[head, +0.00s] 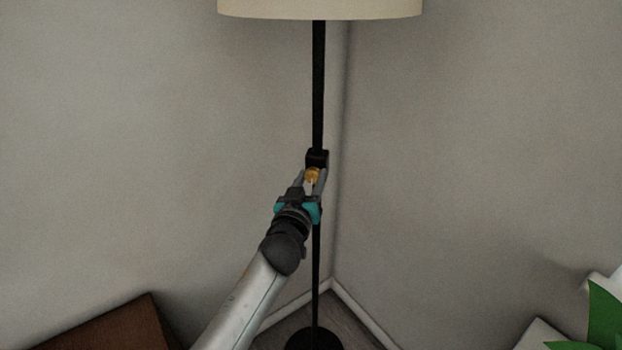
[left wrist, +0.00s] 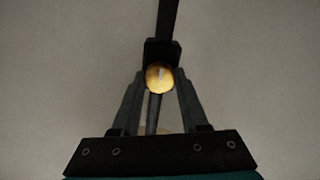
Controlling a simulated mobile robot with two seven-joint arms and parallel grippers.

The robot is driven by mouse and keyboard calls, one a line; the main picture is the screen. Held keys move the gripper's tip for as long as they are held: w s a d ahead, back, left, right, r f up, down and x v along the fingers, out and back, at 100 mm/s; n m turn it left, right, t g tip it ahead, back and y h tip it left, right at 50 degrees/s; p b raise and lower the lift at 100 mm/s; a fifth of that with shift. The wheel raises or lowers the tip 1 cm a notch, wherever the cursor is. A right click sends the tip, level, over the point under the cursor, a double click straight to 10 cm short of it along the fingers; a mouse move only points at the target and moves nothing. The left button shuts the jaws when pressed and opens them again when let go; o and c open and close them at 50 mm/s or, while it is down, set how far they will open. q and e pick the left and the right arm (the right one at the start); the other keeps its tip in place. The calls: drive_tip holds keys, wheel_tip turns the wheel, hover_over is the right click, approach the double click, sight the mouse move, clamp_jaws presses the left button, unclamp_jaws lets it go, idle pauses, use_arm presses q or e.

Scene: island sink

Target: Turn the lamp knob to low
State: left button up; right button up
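The floor lamp has a black pole (head: 318,85), a beige shade (head: 320,8) at the top and a round black base (head: 313,340) on the floor. A small black box (head: 318,157) sits partway along the pole. The round orange lamp knob (head: 313,174) is on its front. The knob also shows in the left wrist view (left wrist: 159,78), with a short pale mark on its face. My left gripper (head: 311,179) has a finger on each side of the knob, close against its edges. Its fingers also show in the left wrist view (left wrist: 159,76). My right gripper is not in view.
The lamp stands in a corner between two plain grey walls (head: 130,120). A brown piece of furniture (head: 105,328) is at the bottom left. A green-leaved plant (head: 602,318) and white surfaces are at the bottom right. The space around the pole is clear.

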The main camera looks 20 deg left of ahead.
use_arm(q)
clamp_jaws()
drive_tip(key=shift+m, duration=0.4)
drive_tip(key=m, duration=0.3)
drive_tip(key=shift+m+p, duration=0.4)
drive_tip(key=m, duration=0.4)
drive_tip(key=shift+m, duration=0.3)
drive_tip(key=m+p, duration=0.1)
drive_tip(key=m, duration=0.3)
drive_tip(key=shift+m, duration=2.2)
drive_tip(key=o, duration=0.6)
unclamp_jaws()
drive_tip(key=shift+c, duration=0.2)
